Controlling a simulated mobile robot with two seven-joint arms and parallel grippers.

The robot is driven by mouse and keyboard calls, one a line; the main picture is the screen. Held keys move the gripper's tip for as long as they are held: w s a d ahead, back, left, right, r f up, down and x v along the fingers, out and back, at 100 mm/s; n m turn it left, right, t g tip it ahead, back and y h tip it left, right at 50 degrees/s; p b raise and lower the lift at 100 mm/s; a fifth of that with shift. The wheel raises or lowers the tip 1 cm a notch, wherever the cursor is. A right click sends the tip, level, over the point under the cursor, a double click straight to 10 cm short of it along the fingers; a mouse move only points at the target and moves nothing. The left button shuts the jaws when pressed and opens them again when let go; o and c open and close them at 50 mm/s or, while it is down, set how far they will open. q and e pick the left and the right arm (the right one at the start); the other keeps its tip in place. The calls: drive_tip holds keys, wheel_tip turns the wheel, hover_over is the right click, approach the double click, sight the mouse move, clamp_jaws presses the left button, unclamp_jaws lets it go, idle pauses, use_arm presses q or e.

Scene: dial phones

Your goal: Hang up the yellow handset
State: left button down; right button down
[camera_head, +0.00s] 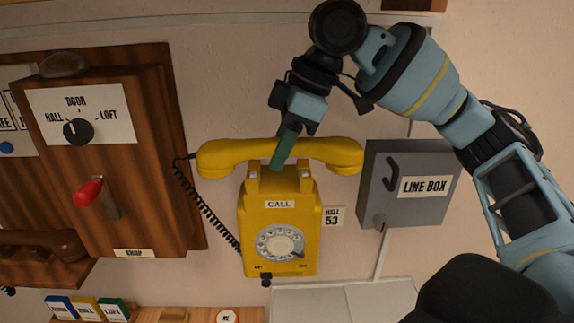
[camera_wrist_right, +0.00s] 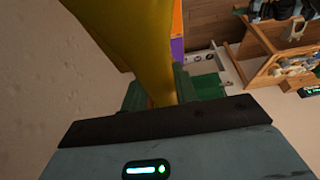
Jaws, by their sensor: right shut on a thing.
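The yellow handset (camera_head: 225,158) lies nearly level across the top of the yellow wall phone (camera_head: 250,230), at or just above its cradle prongs. I cannot tell whether it touches them. My right gripper (camera_head: 283,156) comes from above and is shut on the middle of the handset with its green fingers. In the right wrist view the handset (camera_wrist_right: 130,35) runs between the green fingers and fills the upper middle. A black coiled cord (camera_head: 200,212) hangs from the handset's left end to the phone's lower left. My left gripper is not in view.
A grey line box (camera_head: 400,205) with a hook is close to the phone's right. A wooden panel with a dial (camera_head: 78,132) and a red lever (camera_head: 88,193) stands at left. Small coloured boxes (camera_head: 88,309) sit on a shelf below. Bare wall lies above the handset.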

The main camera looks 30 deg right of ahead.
sight(279, 186)
drive_tip(key=shift+w+d+r, duration=0.1)
drive_tip(key=shift+w+d, duration=0.05)
drive_tip(key=shift+w, duration=0.45)
drive_tip(key=shift+s, duration=0.1)
drive_tip(key=shift+f, duration=1.1)
drive_tip(key=shift+f, duration=1.1)
idle(1.0)
drive_tip(key=c, duration=1)
unclamp_jaws()
